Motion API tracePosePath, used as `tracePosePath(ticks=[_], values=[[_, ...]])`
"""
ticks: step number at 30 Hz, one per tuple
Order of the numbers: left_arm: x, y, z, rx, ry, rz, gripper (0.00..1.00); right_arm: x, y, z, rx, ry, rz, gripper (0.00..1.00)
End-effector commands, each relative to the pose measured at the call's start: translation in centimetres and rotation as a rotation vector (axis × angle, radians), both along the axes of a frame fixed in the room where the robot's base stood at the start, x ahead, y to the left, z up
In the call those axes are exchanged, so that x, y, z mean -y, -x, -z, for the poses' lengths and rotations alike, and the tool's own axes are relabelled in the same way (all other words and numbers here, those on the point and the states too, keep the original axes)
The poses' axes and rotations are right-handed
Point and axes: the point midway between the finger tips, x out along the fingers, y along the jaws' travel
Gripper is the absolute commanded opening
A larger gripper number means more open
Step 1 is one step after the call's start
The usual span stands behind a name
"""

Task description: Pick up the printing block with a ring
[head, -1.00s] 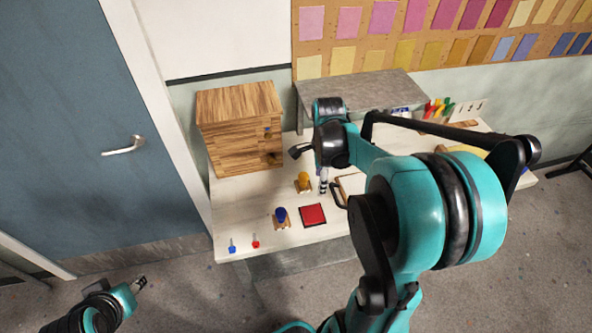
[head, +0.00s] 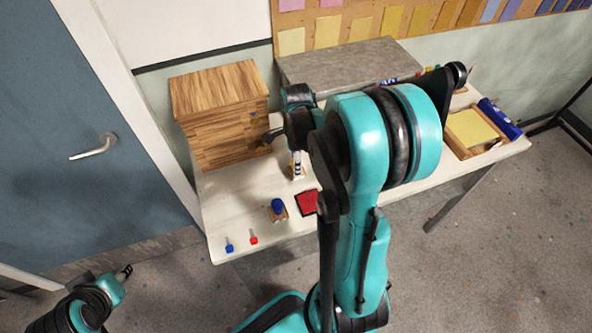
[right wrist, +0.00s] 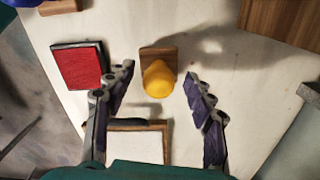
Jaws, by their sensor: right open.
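A wooden block with a yellow knob (right wrist: 158,78) stands upright on the table in the right wrist view. My right gripper (right wrist: 158,80) is open, with one finger on each side of the knob and gaps on both sides. In the head view my right gripper (head: 297,163) is over this block and hides most of it. A second wooden block with a blue knob (head: 278,209) stands nearer the table's front edge. No ring shows on either block; their undersides are hidden. My left gripper (head: 127,271) is off the table at lower left, too small to read.
A red pad (head: 307,203) lies beside the blue-knobbed block. A wooden frame (right wrist: 140,124) lies near my right fingers. A wooden drawer box (head: 220,115) stands behind. Small blue (head: 229,246) and red (head: 253,238) items stand at the front left.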

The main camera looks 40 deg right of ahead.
Motion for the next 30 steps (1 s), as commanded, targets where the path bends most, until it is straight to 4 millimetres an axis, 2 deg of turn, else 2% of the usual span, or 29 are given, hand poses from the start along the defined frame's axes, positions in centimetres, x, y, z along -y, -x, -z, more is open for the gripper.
tracePosePath(ticks=[8,14,25,30], values=[[0.0,0.0,0.1,0.0,0.0,0.0,0.4,0.0,0.0,0.4,0.0,0.0,0.0,0.54],[0.0,0.0,0.1,0.0,0.0,0.0,0.4,0.0,0.0,0.3,0.0,0.0,0.0,0.01],[0.0,0.0,0.0,0.0,0.0,0.0,0.4,0.0,0.0,0.2,0.0,0.0,0.0,0.0],[0.0,0.0,-0.4,0.0,0.0,0.0,0.4,0.0,0.0,-0.8,0.0,0.0,0.0,0.0]])
